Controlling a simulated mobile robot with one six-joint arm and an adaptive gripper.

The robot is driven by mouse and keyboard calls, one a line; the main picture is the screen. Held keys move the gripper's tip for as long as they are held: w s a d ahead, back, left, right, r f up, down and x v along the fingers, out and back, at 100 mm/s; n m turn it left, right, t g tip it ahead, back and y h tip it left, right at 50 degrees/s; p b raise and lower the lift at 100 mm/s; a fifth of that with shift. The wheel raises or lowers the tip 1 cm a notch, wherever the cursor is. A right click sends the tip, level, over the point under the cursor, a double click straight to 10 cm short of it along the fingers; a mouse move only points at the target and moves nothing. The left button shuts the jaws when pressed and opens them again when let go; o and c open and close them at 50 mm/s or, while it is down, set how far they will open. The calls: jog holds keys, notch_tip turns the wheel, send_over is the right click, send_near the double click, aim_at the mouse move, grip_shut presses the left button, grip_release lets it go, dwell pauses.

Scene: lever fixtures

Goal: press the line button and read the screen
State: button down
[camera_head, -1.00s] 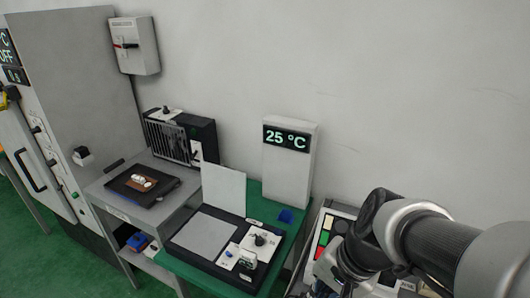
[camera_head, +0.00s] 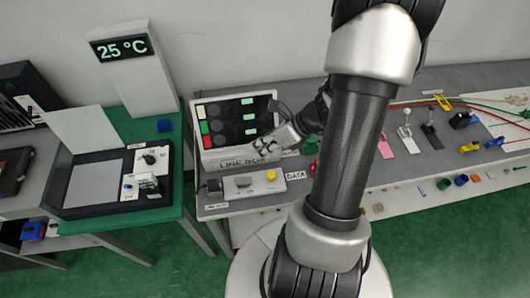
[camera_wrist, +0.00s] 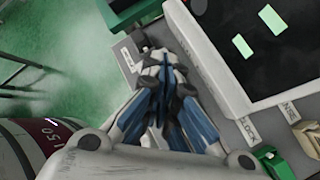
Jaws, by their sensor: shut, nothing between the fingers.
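A screen (camera_head: 236,122) with a black face stands on the grey bench, with red and green squares at its left and pale green blocks on it. I cannot read any words on it. A label reading LINE BOX (camera_head: 245,161) is at its foot. In front is a grey box (camera_head: 240,187) with a yellow button (camera_head: 271,175); I cannot tell if this is the line button. My gripper (camera_head: 264,143) is shut and empty, in front of the screen's lower right. In the wrist view my gripper's blue fingers (camera_wrist: 164,66) are together beside the screen's frame (camera_wrist: 210,62).
A green table (camera_head: 180,195) at left holds a black tray device (camera_head: 110,190) and a white post with a 25 °C display (camera_head: 122,47). Levers (camera_head: 405,132) and small coloured parts (camera_head: 461,180) are at right. Green floor lies in front.

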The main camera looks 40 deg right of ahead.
aim_at(273, 171)
jog(key=d+f+m, duration=0.1)
jog(key=s+d+f+m+t, duration=0.1)
jog(key=d+m, duration=0.1)
jog(key=d+f+m, duration=0.1)
jog(key=shift+s+d+m+h, duration=0.2)
jog(key=shift+s+m+h, duration=0.05)
jog(key=shift+m+h, duration=0.15)
jog(key=shift+f, duration=0.2)
notch_tip(273, 171, down, 9)
jog(key=b, duration=0.7)
jog(key=shift+r, duration=0.2)
dwell(0.7)
jog(key=shift+f+b, duration=0.4)
jog(key=shift+b, duration=0.1)
jog(key=shift+f+b, duration=0.45)
jog(key=shift+f, duration=0.15)
dwell(0.6)
jog(key=shift+r, duration=0.15)
jog(key=shift+r+p, duration=0.9)
jog(key=shift+p, duration=0.1)
